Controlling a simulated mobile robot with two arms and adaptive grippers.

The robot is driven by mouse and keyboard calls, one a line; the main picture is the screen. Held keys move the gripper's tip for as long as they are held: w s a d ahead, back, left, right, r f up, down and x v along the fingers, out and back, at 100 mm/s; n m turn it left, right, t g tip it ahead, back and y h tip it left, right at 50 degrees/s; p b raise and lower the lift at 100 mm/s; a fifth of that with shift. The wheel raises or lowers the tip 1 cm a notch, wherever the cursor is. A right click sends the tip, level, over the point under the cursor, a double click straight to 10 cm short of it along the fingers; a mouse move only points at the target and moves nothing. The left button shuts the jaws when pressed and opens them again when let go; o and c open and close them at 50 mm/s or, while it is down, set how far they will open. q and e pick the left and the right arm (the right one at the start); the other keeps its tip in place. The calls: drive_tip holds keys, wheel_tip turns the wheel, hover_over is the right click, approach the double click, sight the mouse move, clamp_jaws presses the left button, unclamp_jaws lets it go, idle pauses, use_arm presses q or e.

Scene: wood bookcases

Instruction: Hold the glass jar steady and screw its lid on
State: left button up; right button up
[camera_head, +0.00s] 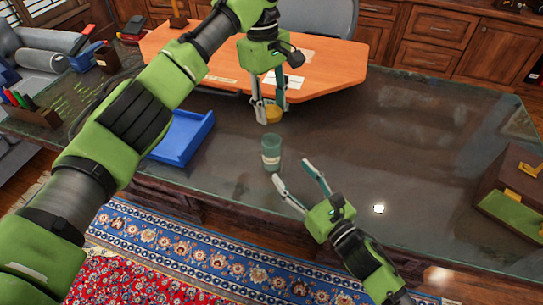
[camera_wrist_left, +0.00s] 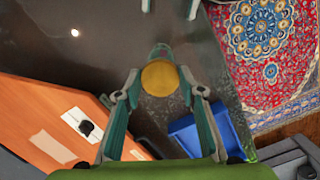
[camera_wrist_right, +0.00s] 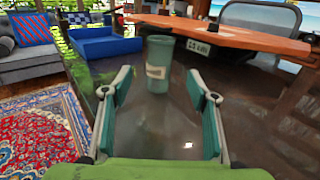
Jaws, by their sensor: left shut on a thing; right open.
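The green glass jar (camera_head: 271,152) stands upright on the dark desk, with a pale label and no lid on it. My left gripper (camera_head: 264,116) is shut on the gold round lid (camera_head: 273,114), held above and a little behind the jar in the head view. In the left wrist view the lid (camera_wrist_left: 159,78) sits between the fingers and partly hides the jar (camera_wrist_left: 161,50). My right gripper (camera_head: 299,177) is open and empty on the near side of the jar. In the right wrist view the jar (camera_wrist_right: 158,64) stands ahead of the parted fingers, apart from them.
A blue tray (camera_head: 183,136) lies left of the jar. An orange desk section (camera_head: 335,66) with papers is behind. A pen holder (camera_head: 33,112) stands at the far left and a wooden box (camera_head: 513,190) at the right. The desk right of the jar is largely clear.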

sight(277, 154)
drive_tip(key=x, duration=1.1)
drive_tip(key=shift+r, duration=0.1)
clamp_jaws()
use_arm(q)
drive_tip(key=shift+f, duration=2.5)
drive_tip(key=shift+f, duration=0.9)
drive_tip(key=shift+s+f, duration=0.1)
drive_tip(key=shift+f, duration=0.45)
